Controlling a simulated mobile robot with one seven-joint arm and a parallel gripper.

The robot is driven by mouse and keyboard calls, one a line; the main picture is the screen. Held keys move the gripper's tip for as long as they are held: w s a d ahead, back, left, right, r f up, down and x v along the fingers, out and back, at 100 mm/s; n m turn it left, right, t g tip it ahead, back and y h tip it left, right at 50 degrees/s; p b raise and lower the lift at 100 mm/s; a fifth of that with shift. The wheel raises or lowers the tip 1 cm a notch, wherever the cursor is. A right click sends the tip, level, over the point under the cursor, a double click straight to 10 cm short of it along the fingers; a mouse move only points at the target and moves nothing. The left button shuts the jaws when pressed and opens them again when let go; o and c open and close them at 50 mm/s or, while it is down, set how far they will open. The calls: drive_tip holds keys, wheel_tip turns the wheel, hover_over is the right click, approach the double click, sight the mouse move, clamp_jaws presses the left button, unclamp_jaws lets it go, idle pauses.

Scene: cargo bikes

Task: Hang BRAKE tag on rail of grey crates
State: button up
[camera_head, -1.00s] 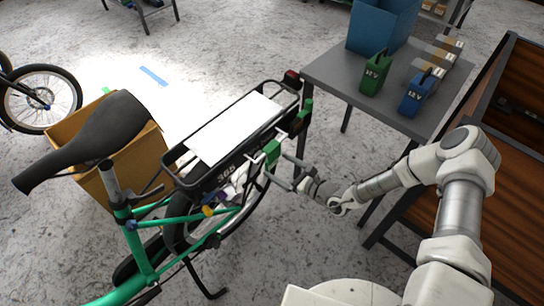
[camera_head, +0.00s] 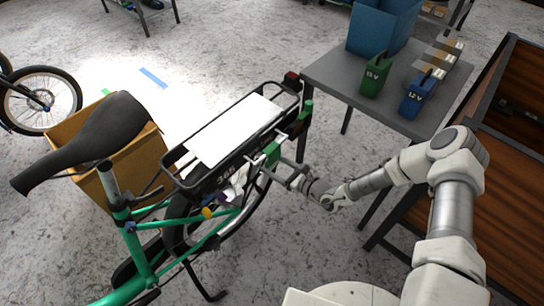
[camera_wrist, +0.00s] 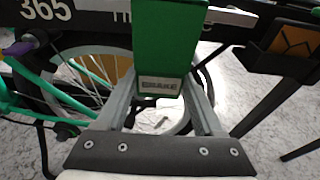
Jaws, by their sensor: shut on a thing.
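A green tag (camera_wrist: 165,40) with a small plate reading BRAKE is between the fingers of my gripper (camera_wrist: 162,85) in the wrist view. My gripper is shut on it. In the head view the green tag (camera_head: 272,153) is at the side of the black rear rack (camera_head: 196,180) of a green bike, with my gripper (camera_head: 273,168) reaching in from the right. The tag stands in front of the rack's side bar marked 365. Its top is cut off in the wrist view, so I cannot tell whether it hooks over a rail. I see no clearly grey crates.
A white sheet (camera_head: 234,128) lies on the rack. Another green piece (camera_head: 306,107) is at its far end. A grey table (camera_head: 335,78) holds a blue bin (camera_head: 383,27), a green battery (camera_head: 375,75) and a blue battery (camera_head: 419,95). A cardboard box (camera_head: 143,155) stands behind the saddle.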

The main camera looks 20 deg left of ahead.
drive_tip(key=shift+c, duration=0.8)
drive_tip(key=shift+r, duration=0.1)
drive_tip(key=shift+r, duration=0.15)
drive_tip(key=shift+r+p, duration=1.15)
drive_tip(key=shift+p, duration=0.1)
drive_tip(key=shift+d, duration=0.1)
drive_tip(key=f+p+v, duration=0.1)
drive_tip(key=p+v, duration=0.1)
drive_tip(key=v, duration=0.5)
drive_tip(key=shift+s+d+f, duration=0.15)
drive_tip(key=shift+d+f, duration=0.05)
drive_tip(key=shift+d, duration=0.3)
